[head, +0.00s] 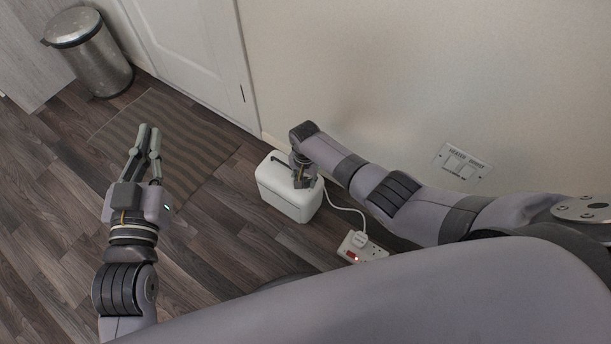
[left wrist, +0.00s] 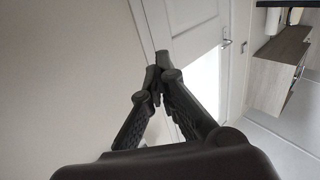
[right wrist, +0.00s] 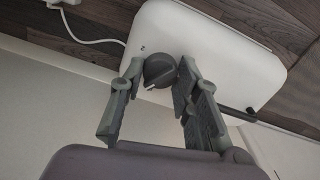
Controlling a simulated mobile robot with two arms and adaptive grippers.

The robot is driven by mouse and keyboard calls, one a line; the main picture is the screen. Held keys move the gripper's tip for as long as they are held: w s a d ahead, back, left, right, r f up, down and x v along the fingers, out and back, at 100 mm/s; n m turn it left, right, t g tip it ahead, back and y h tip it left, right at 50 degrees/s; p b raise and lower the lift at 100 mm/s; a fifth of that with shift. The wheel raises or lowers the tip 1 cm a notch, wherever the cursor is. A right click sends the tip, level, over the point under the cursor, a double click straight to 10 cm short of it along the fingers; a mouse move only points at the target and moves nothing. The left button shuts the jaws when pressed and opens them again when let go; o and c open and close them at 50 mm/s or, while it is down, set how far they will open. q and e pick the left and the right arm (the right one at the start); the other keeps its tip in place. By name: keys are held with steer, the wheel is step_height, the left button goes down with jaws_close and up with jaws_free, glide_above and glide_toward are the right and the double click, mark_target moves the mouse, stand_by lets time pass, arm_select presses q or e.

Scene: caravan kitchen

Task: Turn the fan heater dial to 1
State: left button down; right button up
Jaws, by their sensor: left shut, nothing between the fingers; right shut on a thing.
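The white fan heater (head: 285,201) stands on the floor by the wall. In the right wrist view its white casing (right wrist: 215,50) carries a dark round dial (right wrist: 160,70). A white pointer mark on the dial points to the lower left of the picture, and a small "2" is printed on the casing beside it. My right gripper (right wrist: 161,72) is shut on the dial, one finger on each side; in the head view the arm mostly hides the dial. My left gripper (head: 149,129) is shut and empty, over the floor and striped mat, apart from the heater.
A white cable runs from the heater to a socket strip (head: 362,246) with a red light. A wall switch plate (head: 461,165) is above. A striped mat (head: 190,135) lies before the door (head: 190,40); a metal bin (head: 88,60) stands at the upper left.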

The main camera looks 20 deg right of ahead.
mark_target(305, 180)
steer(key=m+p, duration=0.1)
steer(key=m, duration=0.3)
steer(key=shift+a+p, duration=0.1)
steer(key=shift+p, duration=0.2)
arm_select(q)
steer(key=s+a+f+g+y, duration=0.1)
steer(key=s+a+f+g, duration=0.1)
steer(key=f+g, duration=0.3)
steer(key=shift+s+f+g+y, duration=0.35)
steer(key=shift+s+f, duration=0.35)
steer(key=shift+f, duration=1.4)
arm_select(e)
steer(key=shift+m, duration=0.7)
arm_select(q)
steer(key=shift+a, duration=0.1)
arm_select(e)
steer(key=o, duration=1.2)
steer(key=shift+w+r, duration=0.1)
steer(key=shift+r, duration=5.9)
